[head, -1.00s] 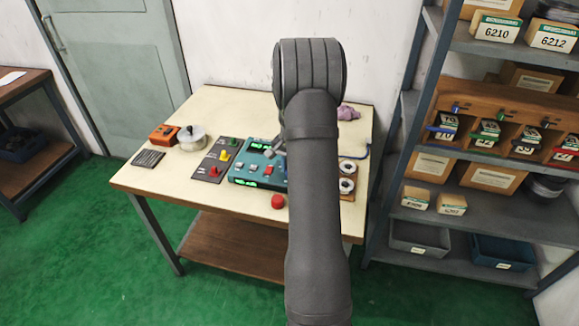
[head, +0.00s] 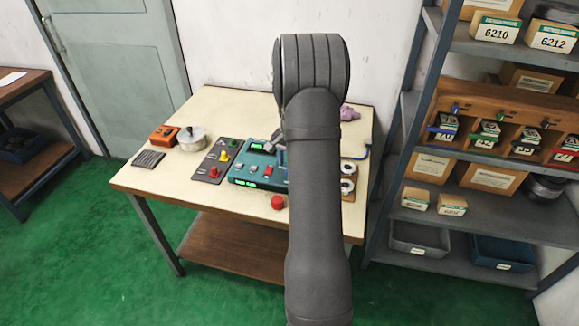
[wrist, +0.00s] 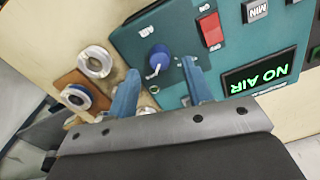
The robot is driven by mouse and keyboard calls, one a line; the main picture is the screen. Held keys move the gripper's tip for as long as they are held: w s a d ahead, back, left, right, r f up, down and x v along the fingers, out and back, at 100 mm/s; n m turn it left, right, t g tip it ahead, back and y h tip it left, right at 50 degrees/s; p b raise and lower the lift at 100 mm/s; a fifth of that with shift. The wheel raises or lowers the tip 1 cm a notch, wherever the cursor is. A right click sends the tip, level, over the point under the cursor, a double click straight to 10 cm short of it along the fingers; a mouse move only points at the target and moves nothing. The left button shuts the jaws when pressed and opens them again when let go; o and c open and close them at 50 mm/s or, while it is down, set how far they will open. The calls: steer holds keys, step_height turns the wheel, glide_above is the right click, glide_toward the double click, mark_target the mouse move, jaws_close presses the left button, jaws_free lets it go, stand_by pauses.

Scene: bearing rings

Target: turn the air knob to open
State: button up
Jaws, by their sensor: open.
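The blue air knob (wrist: 159,54) with a pale pointer sits on the teal control panel (wrist: 135,28), which also shows in the head view (head: 243,172). My gripper (wrist: 158,68) is open, with one blue finger on each side of the knob in the wrist view. No contact with the knob shows, and I cannot tell the height gap. The panel's display (wrist: 258,76) reads "NO AIR" in green, upside down in the wrist view. In the head view my arm hides the knob and most of the gripper.
A red switch (wrist: 210,30) sits beside the knob. White rings (wrist: 95,62) lie on a brown board beside the panel. A red button (head: 278,202) is at the table's front. A silver pot (head: 192,139) and an orange box (head: 164,134) stand at the left.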

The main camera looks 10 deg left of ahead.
step_height(320, 180, up, 15)
steer(key=shift+d, duration=0.25)
steer(key=shift+f, duration=0.2)
steer(key=f, duration=1.7)
steer(key=shift+a+f, duration=0.15)
steer(key=shift+a, duration=0.15)
steer(key=n, duration=0.3)
steer(key=shift+n, duration=0.4)
steer(key=n, duration=0.4)
steer(key=shift+n, duration=0.4)
steer(key=n, duration=0.3)
steer(key=shift+a+n, duration=0.1)
steer(key=shift+n, duration=0.3)
steer(key=n, duration=0.4)
stand_by(0.8)
